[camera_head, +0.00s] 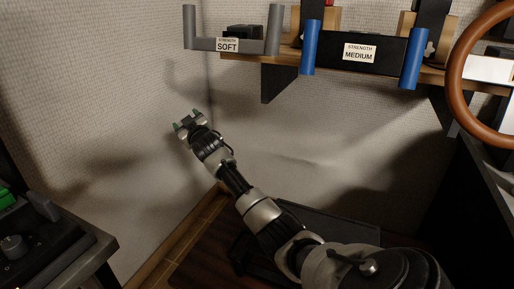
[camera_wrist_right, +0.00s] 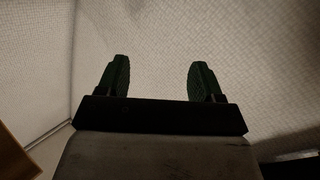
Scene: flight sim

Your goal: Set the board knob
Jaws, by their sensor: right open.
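A dark control board (camera_head: 58,250) stands at the lower left of the head view, cut off by the picture's edge. A round grey knob (camera_head: 12,246) sits on it; I cannot tell its setting. My right gripper (camera_head: 187,119) is up and to the right of the board, near the wall corner, well apart from the knob. Its two green fingers stand apart with nothing between them, as the right wrist view (camera_wrist_right: 160,78) also shows. The knob is not in the wrist view. My left gripper is not in view.
A grey lever (camera_head: 42,207) and a green part (camera_head: 5,197) are on the board near the knob. A shelf (camera_head: 240,57) with SOFT and MEDIUM strength devices is above. A brown steering wheel (camera_head: 456,75) is at the right. Open space lies between board and gripper.

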